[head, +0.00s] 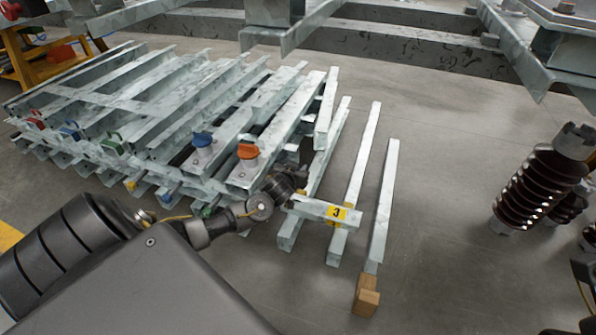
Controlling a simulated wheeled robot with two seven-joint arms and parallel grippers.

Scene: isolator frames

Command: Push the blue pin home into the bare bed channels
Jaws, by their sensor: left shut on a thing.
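A blue-topped pin (202,140) stands upright on a grey metal channel of the stacked bed, in the middle of the head view. An orange-topped pin (248,152) stands to its right on the neighbouring channel. My left gripper (294,186) is right of and nearer than both pins, apart from them, at the near right end of the stack. It is shut, seemingly on a short pale metal bar (312,207) with a yellow tag marked 3; the contact is partly hidden. My right gripper cannot be made out.
Bare channels (384,200) lie on the floor to the right, one ending at a wooden block (366,297). Brown ribbed insulators (538,188) stand at the right. A steel frame (400,42) crosses the back. Open floor (450,150) lies between.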

